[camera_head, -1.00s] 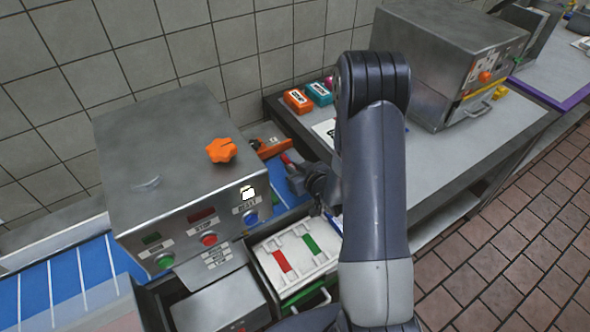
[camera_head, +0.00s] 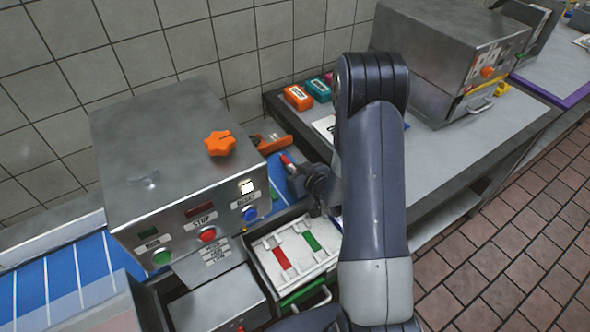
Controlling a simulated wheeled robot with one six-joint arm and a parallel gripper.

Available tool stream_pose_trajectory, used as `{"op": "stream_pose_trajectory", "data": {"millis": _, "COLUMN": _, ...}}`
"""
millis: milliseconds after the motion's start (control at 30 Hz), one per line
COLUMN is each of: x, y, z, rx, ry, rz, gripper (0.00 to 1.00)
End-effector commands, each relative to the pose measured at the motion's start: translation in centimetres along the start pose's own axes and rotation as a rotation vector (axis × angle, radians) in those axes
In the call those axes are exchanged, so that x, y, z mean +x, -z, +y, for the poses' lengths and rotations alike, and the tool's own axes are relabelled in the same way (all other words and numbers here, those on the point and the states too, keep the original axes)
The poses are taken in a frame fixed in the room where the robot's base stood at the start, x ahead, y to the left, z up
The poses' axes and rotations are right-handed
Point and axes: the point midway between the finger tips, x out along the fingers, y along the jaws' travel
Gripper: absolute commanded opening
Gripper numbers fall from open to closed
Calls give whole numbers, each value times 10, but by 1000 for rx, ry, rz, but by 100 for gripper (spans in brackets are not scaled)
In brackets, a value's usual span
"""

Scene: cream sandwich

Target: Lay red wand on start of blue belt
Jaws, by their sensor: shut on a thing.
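My gripper (camera_head: 294,172) is at the right of the metal machine, mostly hidden behind my own arm. It is shut on a small red wand (camera_head: 287,158), whose red end and a pale part show above the jaws. The wand is over or near the blue belt (camera_head: 285,183) at the machine's right side; I cannot tell whether it touches the belt. The blue belt also comes out at the machine's left, with white lines across it.
The metal machine (camera_head: 165,165) has an orange knob (camera_head: 220,143) on top. An orange bracket (camera_head: 272,145) stands behind the belt. An open drawer (camera_head: 328,262) holds a red and a green piece. An orange box (camera_head: 298,97) and a teal box (camera_head: 318,89) sit on the side table.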

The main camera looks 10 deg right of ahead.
Motion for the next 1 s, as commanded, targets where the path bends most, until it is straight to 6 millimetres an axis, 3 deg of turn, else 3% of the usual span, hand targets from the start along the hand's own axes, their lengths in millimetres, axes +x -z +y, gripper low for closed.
{"op": "stream_pose_trajectory", "data": {"millis": 67, "x": 0, "y": 0, "z": 0, "rx": 0, "ry": 0, "rz": 0, "gripper": 0}}
{"op": "stream_pose_trajectory", "data": {"millis": 100, "x": 0, "y": 0, "z": 0, "rx": 0, "ry": 0, "rz": 0, "gripper": 16}}
{"op": "stream_pose_trajectory", "data": {"millis": 367, "x": 0, "y": -1, "z": 0, "rx": 0, "ry": 0, "rz": -1, "gripper": 37}}
{"op": "stream_pose_trajectory", "data": {"millis": 667, "x": -1, "y": 1, "z": 0, "rx": 0, "ry": 0, "rz": -1, "gripper": 37}}
{"op": "stream_pose_trajectory", "data": {"millis": 867, "x": -6, "y": 14, "z": 0, "rx": 1, "ry": 0, "rz": -2, "gripper": 37}}
{"op": "stream_pose_trajectory", "data": {"millis": 1000, "x": -30, "y": 9, "z": 1, "rx": 1, "ry": -4, "rz": 0, "gripper": 37}}
